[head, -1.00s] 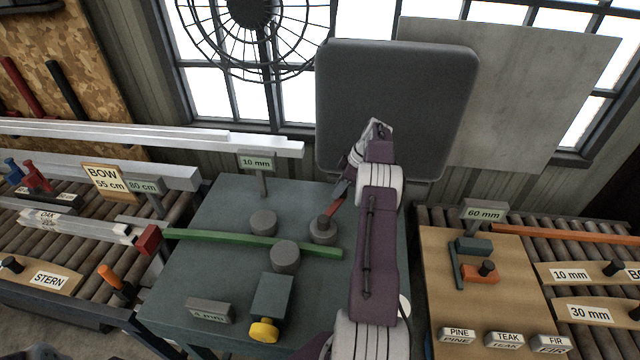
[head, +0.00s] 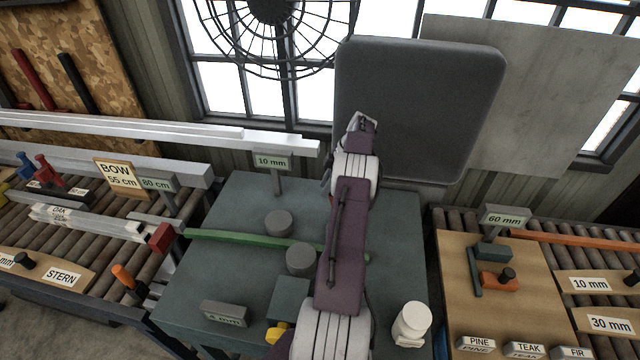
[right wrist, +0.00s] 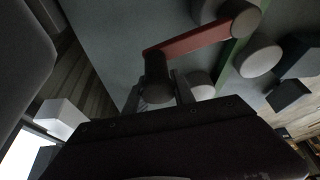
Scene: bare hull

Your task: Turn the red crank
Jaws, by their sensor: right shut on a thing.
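The red crank arm (right wrist: 188,42) shows in the right wrist view, running from a round grey hub (right wrist: 246,18) to a dark upright handle (right wrist: 155,68). My right gripper (right wrist: 157,90) is shut on this handle, with a finger on either side. In the head view my right arm covers nearly all of the crank, and the fingertips are hidden too. My left gripper is not in view.
A green strip (head: 250,239) lies across the grey-green bench (head: 235,200) between round grey posts (head: 278,223). A "10 mm" sign (head: 272,162) stands behind. A dark panel (head: 420,105) rises behind my arm. A grey block (head: 289,298) with a yellow knob (head: 275,333) is near the front.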

